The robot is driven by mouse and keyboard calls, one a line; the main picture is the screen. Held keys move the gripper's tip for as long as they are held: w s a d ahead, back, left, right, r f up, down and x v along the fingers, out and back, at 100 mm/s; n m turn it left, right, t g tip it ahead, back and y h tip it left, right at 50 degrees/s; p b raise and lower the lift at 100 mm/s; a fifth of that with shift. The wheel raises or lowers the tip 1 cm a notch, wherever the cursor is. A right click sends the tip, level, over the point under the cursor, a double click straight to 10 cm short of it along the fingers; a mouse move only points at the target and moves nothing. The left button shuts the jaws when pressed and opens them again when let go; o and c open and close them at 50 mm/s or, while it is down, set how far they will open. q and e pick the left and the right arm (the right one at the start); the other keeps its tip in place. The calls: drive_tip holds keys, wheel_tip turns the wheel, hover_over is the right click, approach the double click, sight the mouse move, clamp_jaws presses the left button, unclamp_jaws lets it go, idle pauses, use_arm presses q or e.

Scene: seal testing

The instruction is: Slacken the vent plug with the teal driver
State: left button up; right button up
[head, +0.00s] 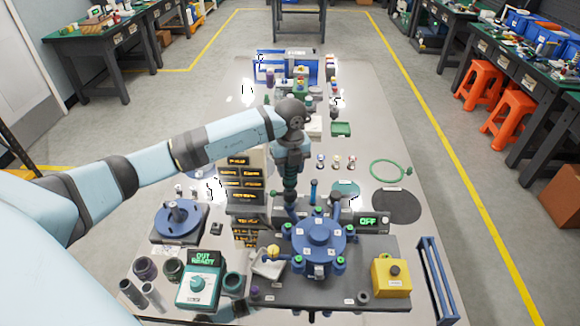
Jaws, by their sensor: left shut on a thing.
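My left gripper (290,192) points down above the back left edge of the blue round test fixture (318,236). It is shut on a slim dark teal thing, which looks like the teal driver; the fingers hide most of it. Its lower end is close to the fixture's rim, and I cannot tell whether it touches. The fixture has several green-topped clamps around its rim. I cannot single out the vent plug at this size. My right gripper is not in view.
An upright blue-teal cylinder (314,190) stands just right of the gripper. A display reading OFF (368,221) is behind the fixture, and a yellow button box (391,278) is at its right. Labelled drawers (243,180) stand left. A black disc (397,206) lies at right.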

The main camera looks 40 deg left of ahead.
use_arm(q)
drive_tip(key=shift+f+b, duration=0.35)
drive_tip(key=shift+f, duration=0.6)
idle(0.8)
drive_tip(key=shift+s+r, duration=0.1)
drive_tip(key=shift+r, duration=0.05)
idle(0.5)
drive_tip(key=shift+r+p, duration=2.05)
drive_tip(key=shift+r, duration=1.5)
